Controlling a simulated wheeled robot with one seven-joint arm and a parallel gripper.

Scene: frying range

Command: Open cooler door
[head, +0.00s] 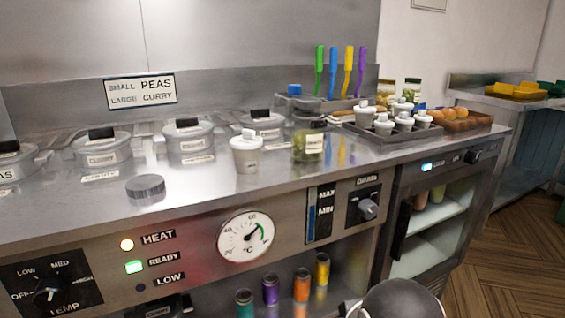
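The cooler (440,165) is built into the right end of the steel counter, with a lit blue-white indicator and a black knob on its top panel. Its glass door (452,212) looks shut, and lit white shelves with a few containers show through it. A dark upright handle (402,222) runs along the door's left side. A dark rounded part of my arm shows at the bottom edge, in front and left of the cooler. My gripper's fingers are not in view, so its opening and distance from the handle cannot be told.
The counter holds lidded pots (188,137), a white lidded cup (246,152), a jar (312,146) and a tray (385,131) of small cups. Coloured bottles (302,284) stand on the open shelf left of the cooler. Wooden floor (515,255) is clear to the right.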

